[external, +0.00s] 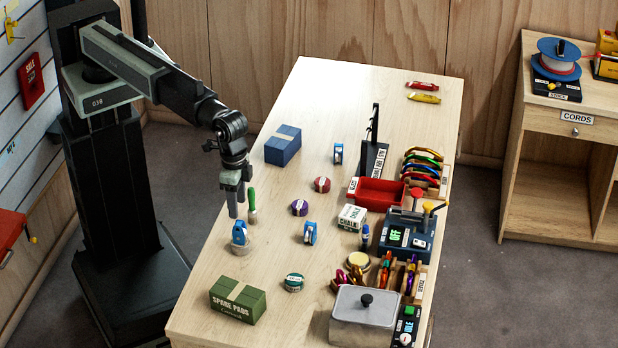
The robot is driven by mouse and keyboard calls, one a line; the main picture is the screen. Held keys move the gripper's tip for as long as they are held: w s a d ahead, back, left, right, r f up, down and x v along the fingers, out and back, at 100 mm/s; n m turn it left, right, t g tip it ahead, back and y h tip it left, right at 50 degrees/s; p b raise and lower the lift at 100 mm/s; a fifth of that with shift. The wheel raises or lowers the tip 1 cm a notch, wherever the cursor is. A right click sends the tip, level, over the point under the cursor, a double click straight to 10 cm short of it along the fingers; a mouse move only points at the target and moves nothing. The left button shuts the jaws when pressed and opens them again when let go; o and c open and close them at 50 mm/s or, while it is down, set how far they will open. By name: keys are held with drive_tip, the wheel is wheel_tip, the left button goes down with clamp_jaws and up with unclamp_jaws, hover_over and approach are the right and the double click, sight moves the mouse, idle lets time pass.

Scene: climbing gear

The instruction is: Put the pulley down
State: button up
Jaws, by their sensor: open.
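A blue pulley (239,232) stands upright at the table's left edge, on or in a round pale dish (241,249). My gripper (237,214) points down just above it, with its jaws open. The fingertips are close to the pulley's top; whether they touch it I cannot tell. Two similar blue-and-white items, perhaps pulleys too, stand on the table, one in the middle (310,233) and one farther back (338,153).
A green-handled tool (252,201) stands right beside my gripper. A red tray (379,192), a device reading OFF (407,236) and racks line the right side.

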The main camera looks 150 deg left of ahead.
drive_tip(key=shift+r, duration=0.8)
drive_tip(key=shift+s+d+f, duration=0.1)
drive_tip(key=shift+s+d, duration=0.05)
drive_tip(key=shift+s, duration=0.05)
drive_tip(key=s+d+m, duration=0.9)
drive_tip(key=s+d, duration=0.5)
